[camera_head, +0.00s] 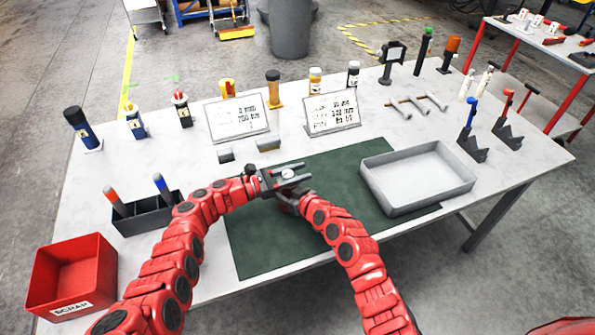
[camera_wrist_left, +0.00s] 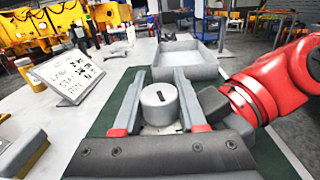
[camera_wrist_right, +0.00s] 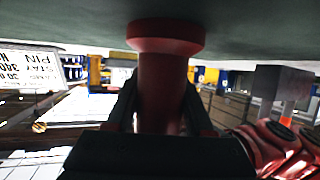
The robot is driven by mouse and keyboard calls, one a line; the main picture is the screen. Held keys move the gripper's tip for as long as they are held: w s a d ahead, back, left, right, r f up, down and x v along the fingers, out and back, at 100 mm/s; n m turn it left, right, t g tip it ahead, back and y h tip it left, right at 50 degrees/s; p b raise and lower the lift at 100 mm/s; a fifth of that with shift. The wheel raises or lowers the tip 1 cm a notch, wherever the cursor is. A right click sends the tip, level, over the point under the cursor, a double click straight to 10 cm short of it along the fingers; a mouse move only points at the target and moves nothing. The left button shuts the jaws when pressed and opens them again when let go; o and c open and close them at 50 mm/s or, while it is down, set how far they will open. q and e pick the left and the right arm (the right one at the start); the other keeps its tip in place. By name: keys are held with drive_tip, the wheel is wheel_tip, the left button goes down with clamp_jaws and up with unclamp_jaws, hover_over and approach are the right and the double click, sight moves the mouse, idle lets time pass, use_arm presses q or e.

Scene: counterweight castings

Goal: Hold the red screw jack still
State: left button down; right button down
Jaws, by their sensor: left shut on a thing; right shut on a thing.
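The red screw jack (camera_wrist_right: 162,75) stands with its wide round foot on the green mat (camera_head: 262,247); the right wrist view shows it upside down. My right gripper (camera_wrist_right: 160,112) is shut around the jack's red body. In the head view the jack's body is hidden behind my grippers. A grey round cap (camera_wrist_left: 160,103) with a dark slot sits between the fingers of my left gripper (camera_head: 284,179), above my right gripper (camera_head: 291,197). My left gripper is shut on this cap, which also shows in the head view (camera_head: 288,173).
A grey tray (camera_head: 400,209) stands right of the grippers. Two sign stands (camera_head: 237,118) and small grey blocks (camera_head: 268,144) stand behind them. A dark holder (camera_head: 146,218) and a red scrap bin (camera_head: 72,277) are at left. The mat's front part is clear.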

use_arm(q)
drive_tip(key=shift+s+d+f+g, duration=0.15)
drive_tip(key=shift+s+d+g, duration=0.05)
drive_tip(key=shift+s+g, duration=0.1)
drive_tip(key=shift+w+a+r, duration=0.2)
drive_tip(key=shift+a, duration=0.1)
drive_tip(key=shift+c, duration=2.3)
unclamp_jaws()
drive_tip(key=shift+a, duration=0.1)
drive_tip(key=v, duration=1.2)
drive_tip(key=shift+w, duration=0.1)
